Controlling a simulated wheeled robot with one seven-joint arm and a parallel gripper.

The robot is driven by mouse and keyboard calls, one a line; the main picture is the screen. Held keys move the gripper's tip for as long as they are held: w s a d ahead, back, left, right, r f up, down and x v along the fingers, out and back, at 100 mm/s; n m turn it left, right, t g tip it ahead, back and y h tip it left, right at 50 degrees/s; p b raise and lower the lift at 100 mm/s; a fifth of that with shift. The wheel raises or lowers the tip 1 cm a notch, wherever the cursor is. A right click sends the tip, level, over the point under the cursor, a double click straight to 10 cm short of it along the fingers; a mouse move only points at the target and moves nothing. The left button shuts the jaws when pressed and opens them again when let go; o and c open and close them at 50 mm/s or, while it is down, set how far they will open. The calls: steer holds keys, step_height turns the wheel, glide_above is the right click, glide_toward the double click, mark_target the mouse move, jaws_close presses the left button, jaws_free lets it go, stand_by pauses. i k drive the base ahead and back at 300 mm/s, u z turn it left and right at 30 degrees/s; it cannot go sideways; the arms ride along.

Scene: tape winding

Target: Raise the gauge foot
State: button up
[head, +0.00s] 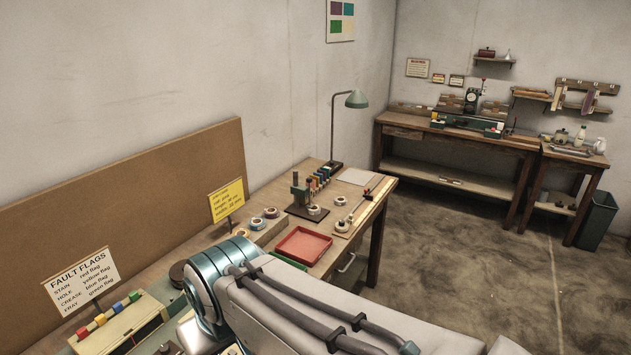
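A small stand with a dark base and a green upright post (302,194) is on the near workbench. It looks like the gauge, but its foot is too small to make out, and I cannot tell whether it is up or down. A light roll (314,210) is at the right side of its base. A machine with a round dial (472,96) stands on the far bench. My arm crosses the bottom of the view and hides part of the near bench. My gripper is not in view.
A red tray (302,246), rolls of tape (257,224) and a row of coloured spools (320,180) lie on the near bench (385,186). A green lamp (356,99) rises behind them. A yellow card (227,199) stands left. Floor between the benches is clear.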

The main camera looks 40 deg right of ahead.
mark_target(309, 179)
steer(key=z, duration=0.5)
steer(key=k, duration=1.15)
steer(key=u, duration=0.3)
steer(key=i, duration=0.95)
steer(key=z, duration=0.45)
steer(key=i, duration=0.75)
steer(key=z, duration=0.8)
